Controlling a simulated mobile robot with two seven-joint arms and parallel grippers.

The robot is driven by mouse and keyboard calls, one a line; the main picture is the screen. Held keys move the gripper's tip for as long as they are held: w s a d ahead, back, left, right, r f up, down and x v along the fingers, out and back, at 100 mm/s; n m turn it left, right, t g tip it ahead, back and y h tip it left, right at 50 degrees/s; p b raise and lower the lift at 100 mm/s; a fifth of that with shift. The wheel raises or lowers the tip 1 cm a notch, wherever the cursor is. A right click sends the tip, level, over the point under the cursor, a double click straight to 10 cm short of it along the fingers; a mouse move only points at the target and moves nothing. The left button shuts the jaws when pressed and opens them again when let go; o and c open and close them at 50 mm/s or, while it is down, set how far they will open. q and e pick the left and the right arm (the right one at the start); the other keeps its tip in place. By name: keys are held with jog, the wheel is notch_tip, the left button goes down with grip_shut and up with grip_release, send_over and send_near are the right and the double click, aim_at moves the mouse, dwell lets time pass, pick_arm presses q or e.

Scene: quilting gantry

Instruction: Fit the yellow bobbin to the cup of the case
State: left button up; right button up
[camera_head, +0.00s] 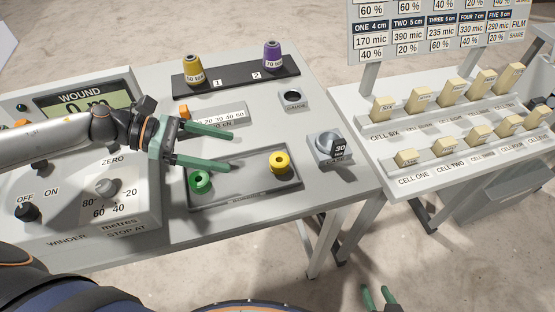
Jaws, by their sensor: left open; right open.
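The yellow bobbin (280,163) sits at the right end of a shallow grey tray (247,190) on the table. The case (327,148) stands to the right of the tray near the table's right edge. It has a round cup and a dark block marked 30. My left gripper (232,151) is open and empty. Its green fingers point right over the tray area, with the tips left of the yellow bobbin and apart from it. My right gripper (379,292) shows only its green fingertips at the bottom edge, open and away from the table.
A green bobbin (200,181) sits at the tray's left end. Yellow and purple thread cones (271,56) stand on a black strip behind. The winder box (85,180) fills the left. A gauge (292,98) is behind the case. A second table (414,185) holds several cream blocks.

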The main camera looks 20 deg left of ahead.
aim_at(271, 160)
pick_arm(q)
jog(key=p+x, duration=0.1)
jog(key=x, duration=0.4)
jog(key=shift+w+d, duration=0.1)
jog(key=shift+d, duration=0.35)
jog(key=x, duration=0.1)
jog(key=p+x, duration=0.1)
jog(key=x, duration=0.1)
jog(key=p+x, duration=0.1)
jog(key=shift+w+d+r, duration=0.1)
jog(key=shift+d+r, duration=0.1)
jog(key=shift+d, duration=0.2)
jog(key=shift+w+d+f, duration=0.1)
jog(key=shift+d+f, duration=0.1)
jog(key=shift+d, duration=0.05)
grip_shut()
